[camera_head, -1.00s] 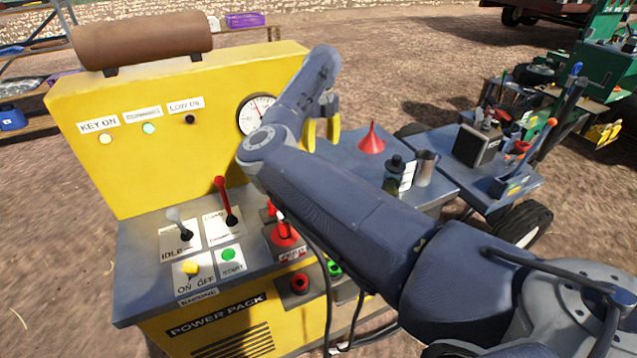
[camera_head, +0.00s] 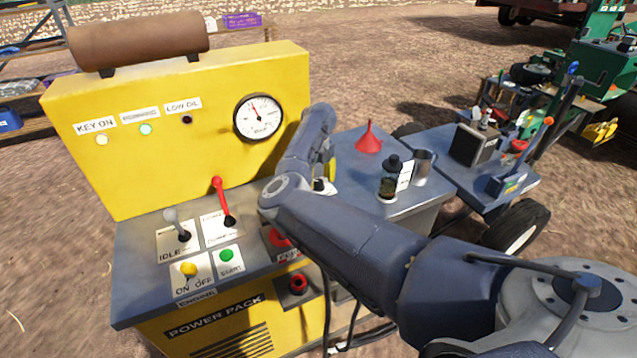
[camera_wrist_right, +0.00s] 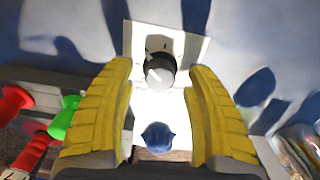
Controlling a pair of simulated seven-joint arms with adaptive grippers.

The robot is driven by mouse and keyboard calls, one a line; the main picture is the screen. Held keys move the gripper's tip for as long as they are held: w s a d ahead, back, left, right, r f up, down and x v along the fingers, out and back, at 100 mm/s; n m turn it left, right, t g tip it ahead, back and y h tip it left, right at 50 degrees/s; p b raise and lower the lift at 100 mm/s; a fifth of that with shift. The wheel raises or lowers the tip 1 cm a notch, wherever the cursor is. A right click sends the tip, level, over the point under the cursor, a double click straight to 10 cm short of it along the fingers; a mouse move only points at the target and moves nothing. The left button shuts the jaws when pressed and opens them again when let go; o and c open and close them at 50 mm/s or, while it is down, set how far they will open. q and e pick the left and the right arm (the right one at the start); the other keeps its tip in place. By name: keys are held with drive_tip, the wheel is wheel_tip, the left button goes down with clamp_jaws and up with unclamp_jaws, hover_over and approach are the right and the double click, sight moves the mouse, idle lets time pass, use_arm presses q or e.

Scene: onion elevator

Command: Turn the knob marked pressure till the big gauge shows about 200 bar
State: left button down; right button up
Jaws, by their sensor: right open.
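The big gauge (camera_head: 258,118) is a white round dial on the yellow panel; its needle points up and slightly left, and its numbers are too small to read. In the right wrist view a dark round knob (camera_wrist_right: 160,72) with a white pointer sits on a white plate; its marking is not legible. My right gripper (camera_wrist_right: 158,82) is open, with a yellow finger on each side of the knob and no clear contact. In the head view its arm partly hides the gripper (camera_head: 328,172) and the panel around it. My left gripper is out of view.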

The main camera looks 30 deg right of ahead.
drive_tip(key=shift+f, duration=0.5)
drive_tip(key=shift+c, duration=0.3)
clamp_jaws()
